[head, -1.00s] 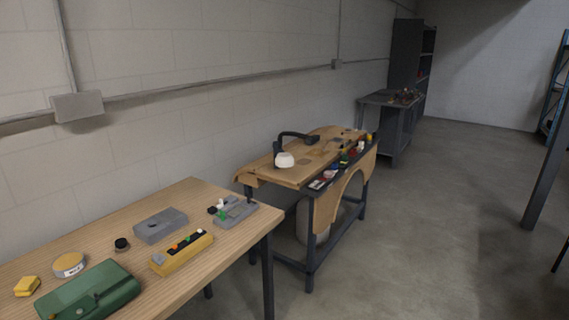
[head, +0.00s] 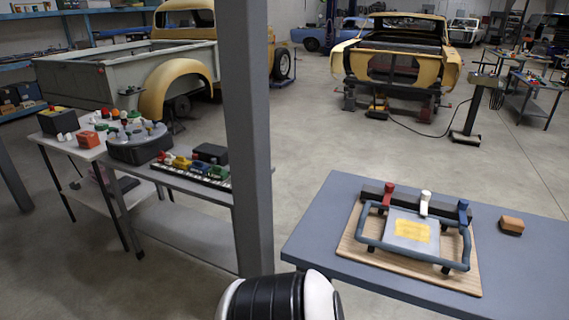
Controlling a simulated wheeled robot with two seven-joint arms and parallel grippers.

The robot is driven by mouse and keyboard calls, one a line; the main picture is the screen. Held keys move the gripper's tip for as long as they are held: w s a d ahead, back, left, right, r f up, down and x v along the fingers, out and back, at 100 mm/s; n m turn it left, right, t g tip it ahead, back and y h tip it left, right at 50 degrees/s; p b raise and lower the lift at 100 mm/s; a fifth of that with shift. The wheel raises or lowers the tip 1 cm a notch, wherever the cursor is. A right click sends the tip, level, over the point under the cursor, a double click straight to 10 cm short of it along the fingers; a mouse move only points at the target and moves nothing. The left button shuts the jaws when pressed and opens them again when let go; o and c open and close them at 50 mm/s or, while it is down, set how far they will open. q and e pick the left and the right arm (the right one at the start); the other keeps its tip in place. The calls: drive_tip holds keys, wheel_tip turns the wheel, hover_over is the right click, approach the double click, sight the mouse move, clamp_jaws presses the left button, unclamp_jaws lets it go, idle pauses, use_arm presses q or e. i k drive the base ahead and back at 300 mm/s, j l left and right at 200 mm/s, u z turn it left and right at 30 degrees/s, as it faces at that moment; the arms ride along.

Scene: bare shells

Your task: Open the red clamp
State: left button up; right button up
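A red clamp (head: 388,193) stands upright at the back left of a fixture on a wooden board (head: 457,279). A white clamp (head: 426,201) and a blue clamp (head: 462,210) stand to its right along the same dark bar. In front of the bar, a grey plate (head: 402,243) with a yellow patch lies inside a dark blue tubular frame (head: 400,256). Whether the red clamp presses on the plate is too small to tell. Neither gripper is in view. A black and white part of my own body shows at the bottom middle.
The board rests on a blue-grey table (head: 340,215) with an orange-brown block (head: 511,225) at right. A grey post (head: 248,140) rises left of the table. Farther left, a grey table (head: 180,182) carries coloured parts. Open floor lies behind, before a yellow car shell (head: 395,60).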

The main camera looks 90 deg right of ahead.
sight(389, 187)
drive_tip(key=z, duration=3.5)
